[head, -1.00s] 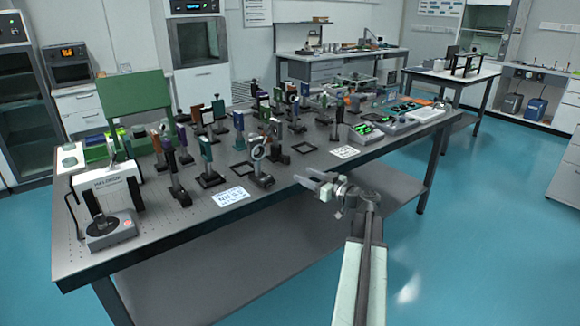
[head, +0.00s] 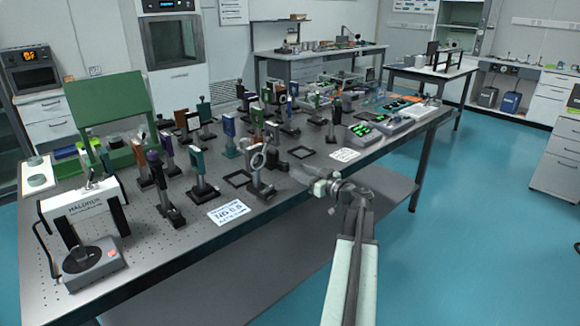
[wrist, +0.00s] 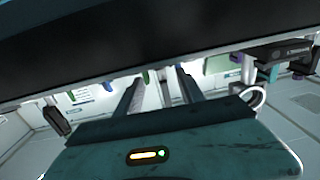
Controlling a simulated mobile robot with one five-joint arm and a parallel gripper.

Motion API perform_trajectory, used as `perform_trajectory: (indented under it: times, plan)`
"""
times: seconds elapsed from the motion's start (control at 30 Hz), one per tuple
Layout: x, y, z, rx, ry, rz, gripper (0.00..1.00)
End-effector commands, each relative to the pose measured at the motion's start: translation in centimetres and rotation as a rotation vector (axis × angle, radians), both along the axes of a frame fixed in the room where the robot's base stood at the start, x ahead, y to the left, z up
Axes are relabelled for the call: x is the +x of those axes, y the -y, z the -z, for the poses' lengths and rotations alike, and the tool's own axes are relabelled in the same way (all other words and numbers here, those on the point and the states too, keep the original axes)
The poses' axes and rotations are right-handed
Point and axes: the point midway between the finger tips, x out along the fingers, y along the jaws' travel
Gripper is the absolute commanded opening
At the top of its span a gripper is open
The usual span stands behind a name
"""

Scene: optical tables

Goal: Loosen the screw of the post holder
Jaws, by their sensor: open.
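A post holder with a ring-shaped mount (head: 258,160) stands near the front edge of the optical table in the head view. Its screw is too small to make out. I cannot tell for sure that this is the task's post holder. My gripper (head: 296,172) is just right of this mount in the picture, by the table's front edge, pointing left and apart from it. In the wrist view my gripper's two fingers (wrist: 162,92) are spread, with nothing held between them. A pale ring (wrist: 259,96) shows at their right.
The optical table (head: 225,240) carries several posts and mounts behind and left of the ring mount. A white label card (head: 229,211) lies left of it and an empty black frame (head: 237,179) behind. A dark band (wrist: 100,50) fills the wrist view's upper part. Open blue floor (head: 470,240) lies right.

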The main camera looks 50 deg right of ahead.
Motion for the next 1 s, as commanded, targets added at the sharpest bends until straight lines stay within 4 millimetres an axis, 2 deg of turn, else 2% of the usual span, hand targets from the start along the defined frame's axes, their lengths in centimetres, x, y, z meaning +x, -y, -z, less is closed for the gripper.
perform_trajectory:
  times: [0.1,0.3,0.63,0.67,0.8,0.83,1.0]
  plan:
    - [2.4,0.3,0.0,0.000,0.000,0.000,0.46]
    - [5.2,0.5,0.0,0.000,0.000,0.005,0.46]
    - [5.8,0.5,0.0,0.000,0.000,0.007,0.46]
    - [5.8,0.5,0.0,0.000,0.000,0.007,0.43]
    - [5.8,0.5,0.0,0.000,0.000,0.007,0.04]
    - [5.8,0.5,0.0,0.000,0.000,0.007,0.00]
    - [5.7,0.4,0.0,0.000,0.000,0.024,0.00]
